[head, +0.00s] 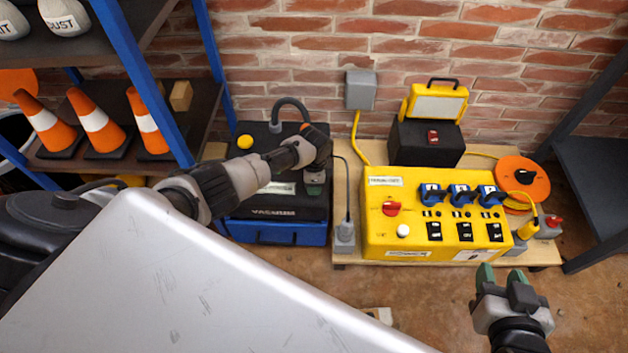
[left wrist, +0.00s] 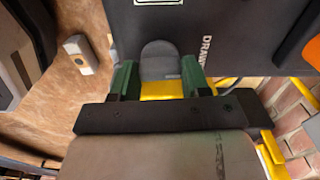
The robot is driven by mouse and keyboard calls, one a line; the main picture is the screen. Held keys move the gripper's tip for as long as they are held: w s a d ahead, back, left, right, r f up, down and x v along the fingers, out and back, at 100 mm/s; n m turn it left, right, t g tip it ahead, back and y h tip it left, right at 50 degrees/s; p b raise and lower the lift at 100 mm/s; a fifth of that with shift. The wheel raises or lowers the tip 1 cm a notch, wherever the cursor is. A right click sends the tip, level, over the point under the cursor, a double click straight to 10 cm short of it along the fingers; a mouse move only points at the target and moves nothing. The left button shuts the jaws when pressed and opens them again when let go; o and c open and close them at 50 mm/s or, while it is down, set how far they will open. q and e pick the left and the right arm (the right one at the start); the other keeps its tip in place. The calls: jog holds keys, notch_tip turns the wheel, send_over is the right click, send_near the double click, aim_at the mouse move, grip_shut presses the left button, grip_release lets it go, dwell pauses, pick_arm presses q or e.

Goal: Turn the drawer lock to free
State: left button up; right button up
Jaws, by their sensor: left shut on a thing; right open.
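The black unit marked VACUUM (head: 297,207) stands on a blue drawer base (head: 275,234). My left gripper (head: 315,184) is over its right edge, with green fingertips pointing down. In the left wrist view my left gripper (left wrist: 160,82) is shut on a grey rounded piece with yellow below it, which appears to be the drawer lock (left wrist: 160,60). It sits beside the black face lettered DRAW (left wrist: 180,30). The fingers and palm hide part of it, and its turned position cannot be read. My right gripper (head: 504,280) is open and empty, in front of the yellow panel.
A yellow power panel (head: 380,240) with switches and blue sockets stands right of the vacuum unit. An orange cable reel (head: 536,176) lies further right. Traffic cones (head: 95,122) stand on the shelf at left. A small pale block (head: 380,315) lies on the floor in front.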

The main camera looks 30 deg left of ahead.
pick_arm(q)
jog(key=shift+m, duration=0.5)
jog(key=o, duration=0.9)
jog(key=shift+r, duration=0.1)
notch_tip(320, 180, up, 6)
jog(key=p, duration=0.3)
jog(key=shift+f, duration=0.25)
notch_tip(320, 180, up, 2)
jog(key=shift+r+p, duration=0.25)
jog(key=shift+p, duration=0.35)
notch_tip(320, 180, up, 3)
jog(key=shift+f+p, duration=0.15)
jog(key=shift+p, duration=0.3)
pick_arm(e)
jog(key=s+d+f+g+h, duration=0.1)
jog(key=s+d+f+g, duration=0.1)
jog(key=s+g, duration=0.2)
jog(key=s+d+f+g+h, duration=0.1)
jog(key=s+d+f+g, duration=0.1)
jog(key=s+g, duration=0.3)
jog(key=shift+s+h, duration=0.3)
jog(key=shift+s, duration=0.7)
